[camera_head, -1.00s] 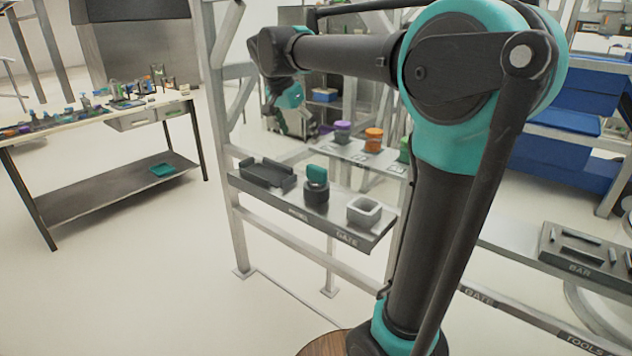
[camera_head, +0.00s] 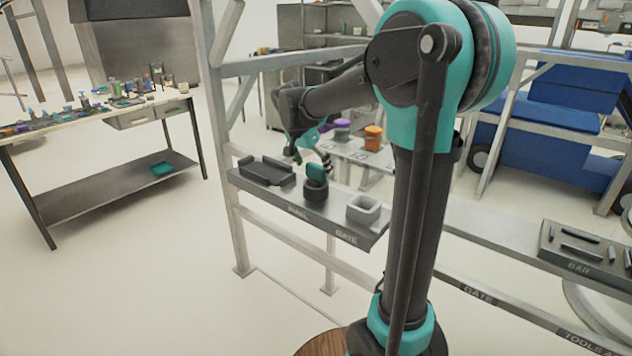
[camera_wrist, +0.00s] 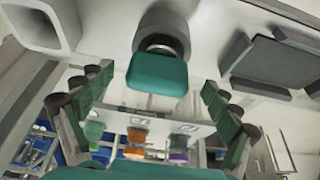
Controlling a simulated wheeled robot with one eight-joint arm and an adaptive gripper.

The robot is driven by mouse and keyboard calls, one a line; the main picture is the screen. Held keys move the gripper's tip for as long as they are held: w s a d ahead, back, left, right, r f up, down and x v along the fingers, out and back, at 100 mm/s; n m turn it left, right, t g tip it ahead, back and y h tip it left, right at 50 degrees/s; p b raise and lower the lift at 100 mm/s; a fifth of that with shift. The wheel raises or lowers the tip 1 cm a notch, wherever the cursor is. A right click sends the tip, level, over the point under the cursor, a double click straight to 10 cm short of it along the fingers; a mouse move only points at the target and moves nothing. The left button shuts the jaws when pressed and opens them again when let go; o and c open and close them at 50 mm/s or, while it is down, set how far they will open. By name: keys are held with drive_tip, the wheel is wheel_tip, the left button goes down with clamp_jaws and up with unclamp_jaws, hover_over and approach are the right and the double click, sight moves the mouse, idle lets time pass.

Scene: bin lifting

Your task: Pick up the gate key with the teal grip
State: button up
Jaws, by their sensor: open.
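The gate key with the teal grip (camera_head: 316,172) stands upright on the shelf, its lower end in a round black holder (camera_head: 315,190). In the wrist view the teal grip (camera_wrist: 157,74) sits at the upper middle, between and ahead of the fingers. My gripper (camera_head: 312,160) is just behind the key in the head view, partly hidden by my wrist and the key. In the wrist view my gripper (camera_wrist: 155,85) is open, with one finger on each side and nothing held. I cannot tell whether the fingers reach around the grip.
A black tray (camera_head: 265,171) lies left of the key and a grey square cup (camera_head: 363,210) stands right of it on the shelf (camera_head: 345,236). Purple (camera_head: 342,130) and orange (camera_head: 373,138) pieces stand on a panel behind. A metal post (camera_head: 217,150) rises at the left.

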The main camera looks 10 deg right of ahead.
drive_tip(key=shift+x, duration=1.6)
drive_tip(key=shift+d, duration=0.1)
drive_tip(key=shift+r, duration=0.1)
drive_tip(key=shift+c, duration=0.2)
drive_tip(key=c, duration=1.4)
wheel_tip(320, 180, up, 20)
drive_tip(key=shift+r, duration=0.1)
wheel_tip(320, 180, up, 6)
hover_over(316, 172)
drive_tip(key=w, duration=0.2)
drive_tip(key=shift+s+d, duration=0.1)
drive_tip(key=shift+d, duration=0.05)
